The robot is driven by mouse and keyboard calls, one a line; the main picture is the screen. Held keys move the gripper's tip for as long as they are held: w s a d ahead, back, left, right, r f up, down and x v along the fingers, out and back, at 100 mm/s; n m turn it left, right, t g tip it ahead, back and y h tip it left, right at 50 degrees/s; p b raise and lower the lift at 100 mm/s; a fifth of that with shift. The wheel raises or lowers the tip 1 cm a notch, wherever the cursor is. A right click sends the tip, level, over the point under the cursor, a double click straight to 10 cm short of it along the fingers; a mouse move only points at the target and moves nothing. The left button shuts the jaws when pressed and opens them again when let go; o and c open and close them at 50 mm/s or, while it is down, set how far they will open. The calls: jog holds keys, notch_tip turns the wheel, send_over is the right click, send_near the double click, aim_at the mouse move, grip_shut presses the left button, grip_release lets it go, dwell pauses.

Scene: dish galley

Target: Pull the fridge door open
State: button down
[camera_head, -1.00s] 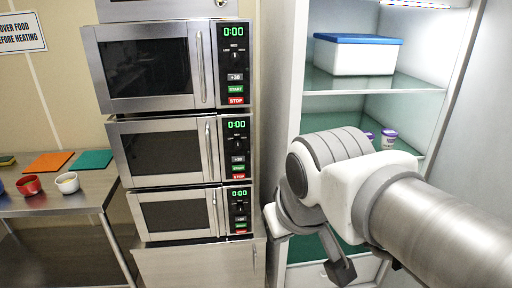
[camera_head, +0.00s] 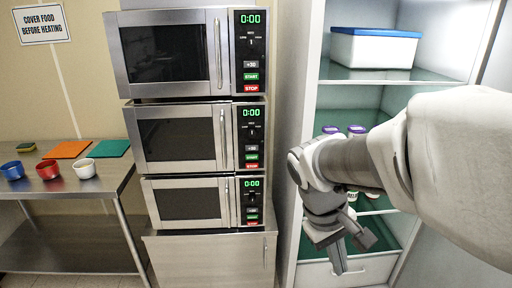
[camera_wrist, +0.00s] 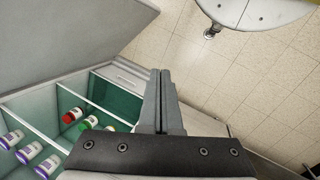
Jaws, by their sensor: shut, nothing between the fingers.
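The fridge (camera_head: 309,70) stands open at the right of the head view, its lit shelves exposed. Its grey door (camera_head: 455,264) is swung out to the right, partly hidden by my arm. The door also shows as a large grey panel at the upper left of the wrist view (camera_wrist: 70,35). My gripper (camera_head: 352,250) is in front of the fridge's lower part, pointing down. In the wrist view my gripper's fingers (camera_wrist: 160,80) are together and empty, apart from the door panel. I cannot make out the door's handle.
Inside the fridge are a blue-lidded white box (camera_head: 374,48) and several capped bottles (camera_wrist: 33,152). Stacked microwaves (camera_head: 185,140) stand left of the fridge. A steel table (camera_head: 75,188) with bowls is farther left. Tiled floor (camera_wrist: 265,80) lies open in the wrist view.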

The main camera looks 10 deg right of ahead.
jog(key=s+d+f+n+g+h+b, duration=0.2)
jog(key=d+f+n+g+h+b, duration=0.75)
jog(key=d+f, duration=1.5)
jog(key=s+d+f+g+p, duration=0.1)
jog(key=s+d, duration=0.8)
jog(key=shift+f+m+h, duration=0.2)
jog(key=shift+m+h, duration=0.15)
jog(key=shift+h, duration=0.1)
